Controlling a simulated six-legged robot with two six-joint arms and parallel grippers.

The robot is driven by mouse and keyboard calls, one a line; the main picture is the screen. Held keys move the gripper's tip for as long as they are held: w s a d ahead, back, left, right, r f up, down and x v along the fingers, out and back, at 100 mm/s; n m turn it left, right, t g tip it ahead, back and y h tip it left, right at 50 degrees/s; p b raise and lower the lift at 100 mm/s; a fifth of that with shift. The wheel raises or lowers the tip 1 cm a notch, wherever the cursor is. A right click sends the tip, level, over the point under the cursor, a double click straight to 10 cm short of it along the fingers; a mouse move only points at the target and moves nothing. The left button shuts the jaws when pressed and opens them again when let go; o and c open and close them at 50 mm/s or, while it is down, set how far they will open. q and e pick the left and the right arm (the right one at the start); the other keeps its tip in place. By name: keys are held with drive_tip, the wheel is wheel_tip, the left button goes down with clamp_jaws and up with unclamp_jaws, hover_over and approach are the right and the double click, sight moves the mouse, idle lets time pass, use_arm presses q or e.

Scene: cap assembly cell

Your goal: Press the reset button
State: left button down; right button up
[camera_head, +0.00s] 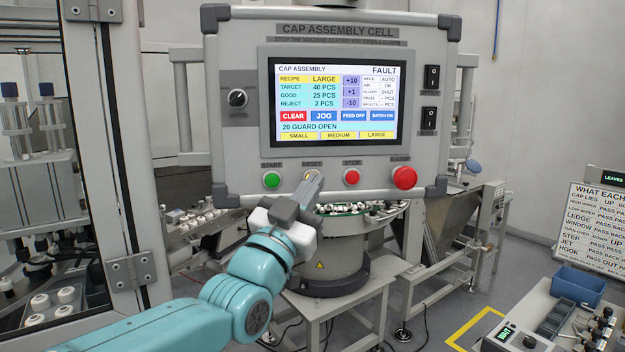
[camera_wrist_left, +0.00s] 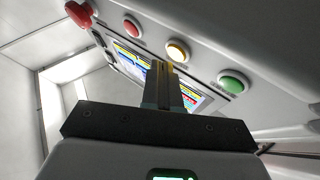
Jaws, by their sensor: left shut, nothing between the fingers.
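The reset button (camera_head: 308,174) is on the lower edge of the control panel, under its RESET label, between the green start button (camera_head: 271,180) and the red stop button (camera_head: 351,177). My left gripper's fingers partly cover it in the head view. In the left wrist view the reset button (camera_wrist_left: 178,50) is amber, just beyond my fingertips. My left gripper (camera_head: 316,180) is shut and empty, its fingers pointing up at the button. I cannot tell whether the tips touch it. My right gripper is not in view.
The panel screen (camera_head: 334,95) reads FAULT and "20 GUARD OPEN". A red emergency stop (camera_head: 404,177) sits at the panel's right. A framed guard door (camera_head: 125,200) stands at the left, beside my arm. A bowl feeder (camera_head: 335,250) is below the panel.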

use_arm(q)
drive_tip(key=shift+w, duration=0.15)
idle(0.5)
drive_tip(key=shift+w, duration=0.35)
drive_tip(key=shift+a, duration=0.1)
idle(0.3)
drive_tip(key=shift+s+b, duration=0.5)
drive_tip(key=shift+b, duration=0.25)
